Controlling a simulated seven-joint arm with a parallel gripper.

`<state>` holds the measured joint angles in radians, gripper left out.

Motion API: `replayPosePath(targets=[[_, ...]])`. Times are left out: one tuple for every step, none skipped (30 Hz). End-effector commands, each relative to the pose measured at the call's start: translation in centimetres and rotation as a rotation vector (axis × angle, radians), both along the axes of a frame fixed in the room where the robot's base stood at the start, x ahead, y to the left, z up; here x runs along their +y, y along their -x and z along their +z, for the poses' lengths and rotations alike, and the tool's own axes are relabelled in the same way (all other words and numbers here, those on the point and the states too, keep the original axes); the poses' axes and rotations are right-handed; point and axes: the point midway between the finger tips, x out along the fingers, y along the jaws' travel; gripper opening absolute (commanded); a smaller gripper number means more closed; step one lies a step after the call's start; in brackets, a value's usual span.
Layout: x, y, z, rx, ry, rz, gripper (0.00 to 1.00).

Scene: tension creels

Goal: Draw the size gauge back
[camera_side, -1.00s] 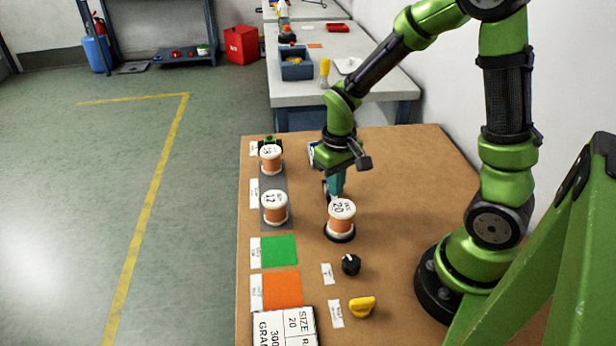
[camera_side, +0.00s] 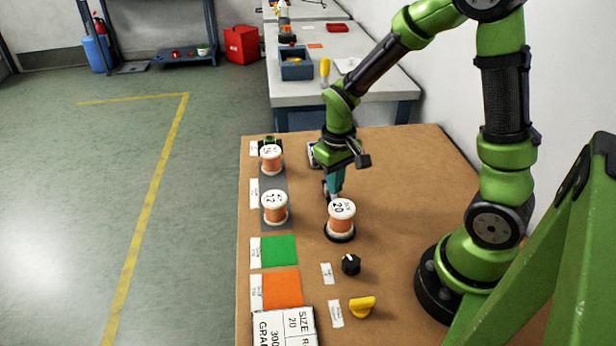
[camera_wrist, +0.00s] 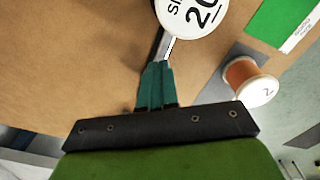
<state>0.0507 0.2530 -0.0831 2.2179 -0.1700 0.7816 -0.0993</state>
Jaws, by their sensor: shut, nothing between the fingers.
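My gripper (camera_side: 333,196) is shut with teal fingers pointing down, just behind the orange spool marked 20 (camera_side: 342,216). That spool stands upright on a black base. In the wrist view, the shut fingertips (camera_wrist: 158,68) are close to a thin grey metal piece (camera_wrist: 164,46) beside the white top of the spool (camera_wrist: 192,12). Whether they touch it is unclear. I cannot make out for certain which part is the size gauge; my gripper hides some of the area behind the spool. A blue and white device (camera_side: 315,154) is partly hidden behind my gripper.
A green square (camera_side: 279,250), an orange square (camera_side: 282,290), a black knob (camera_side: 351,265) and a yellow knob (camera_side: 362,307) lie nearer. The board's right side is clear.

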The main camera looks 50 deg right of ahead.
Motion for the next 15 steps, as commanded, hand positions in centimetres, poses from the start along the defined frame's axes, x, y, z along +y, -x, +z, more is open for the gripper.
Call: replayPosePath(targets=[[-0.2, -0.1, 0.0, 0.0, 0.0, -0.001, 0.0], [-0.2, -0.2, 0.0, 0.0, 0.0, -0.001, 0.0], [-0.3, -0.3, 0.0, -0.001, 0.0, -0.002, 0.0], [-0.4, -0.4, 0.0, -0.001, 0.0, -0.002, 0.0], [-0.4, -0.4, 0.0, -0.001, 0.0, -0.002, 0.0], [-0.5, -0.5, 0.0, 0.0, 0.0, -0.003, 0.0], [-0.6, -0.6, 0.0, 0.0, 0.0, -0.003, 0.0], [-0.7, -0.6, 0.0, 0.0, 0.0, -0.003, 0.0], [-0.7, -0.7, 0.0, 0.0, 0.0, -0.003, 0.0], [-0.8, -0.8, 0.0, 0.0, 0.0, -0.003, 0.0], [-0.9, -0.8, 0.0, 0.0, 0.0, -0.003, 0.0], [-1.0, -0.9, 0.0, 0.0, 0.0, -0.002, 0.0], [-1.0, -1.0, 0.0, 0.0, 0.0, -0.002, 0.0], [-1.1, -1.1, 0.0, 0.0, 0.0, -0.002, 0.0], [-1.2, -1.1, 0.0, 0.0, 0.0, -0.002, 0.0]])
